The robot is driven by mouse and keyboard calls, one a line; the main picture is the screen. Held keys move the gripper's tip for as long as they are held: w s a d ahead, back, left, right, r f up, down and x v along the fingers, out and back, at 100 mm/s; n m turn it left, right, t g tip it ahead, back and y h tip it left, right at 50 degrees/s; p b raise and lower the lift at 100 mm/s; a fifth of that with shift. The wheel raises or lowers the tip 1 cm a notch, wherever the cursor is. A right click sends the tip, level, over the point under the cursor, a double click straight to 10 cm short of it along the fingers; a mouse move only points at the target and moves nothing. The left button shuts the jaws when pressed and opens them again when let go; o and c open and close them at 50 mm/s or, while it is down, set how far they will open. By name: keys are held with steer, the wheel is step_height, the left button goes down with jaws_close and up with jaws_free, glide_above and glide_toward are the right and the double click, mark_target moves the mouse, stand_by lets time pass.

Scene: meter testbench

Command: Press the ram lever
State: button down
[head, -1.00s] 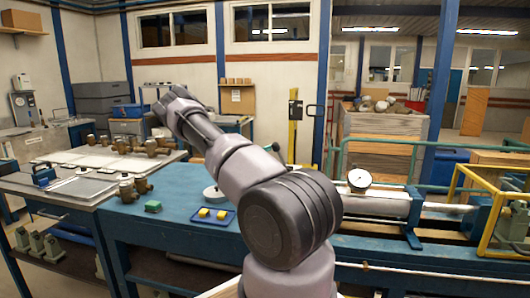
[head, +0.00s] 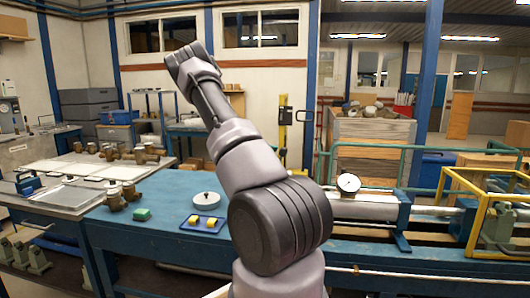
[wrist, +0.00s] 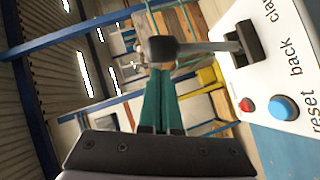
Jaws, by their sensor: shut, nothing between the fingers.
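In the wrist view, a lever with a black knob (wrist: 163,49) and a grey shaft comes out of a black slot block on a white control panel (wrist: 228,75). Its label is not fully readable, so I cannot tell whether it is the ram lever. My gripper (wrist: 160,72) has its two teal fingers together, empty, with the tips just below the knob in the picture. Whether they touch it is unclear. In the head view my arm reaches up and to the left; the fingers and the panel cannot be made out there.
The panel has a red button (wrist: 247,105) and a blue button (wrist: 283,108) by the words "reset" and "back".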

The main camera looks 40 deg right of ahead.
steer(key=shift+m+t+y, duration=0.3)
steer(key=shift+m+y, duration=0.3)
steer(key=shift+m, duration=0.1)
steer(key=shift+s+d+f, duration=0.1)
steer(key=shift+s+d, duration=1.3)
steer(key=shift+s, duration=0.3)
steer(key=shift+s+d, duration=0.1)
steer(key=shift+s, duration=0.05)
steer(key=shift+w+a+r, duration=0.2)
steer(key=shift+w+r, duration=0.05)
glide_toward(283, 149)
steer(key=a+r, duration=0.1)
steer(key=w+a+r, duration=0.1)
steer(key=a+r, duration=0.1)
steer(key=shift+w+a+r, duration=0.1)
steer(key=shift+w+a, duration=0.05)
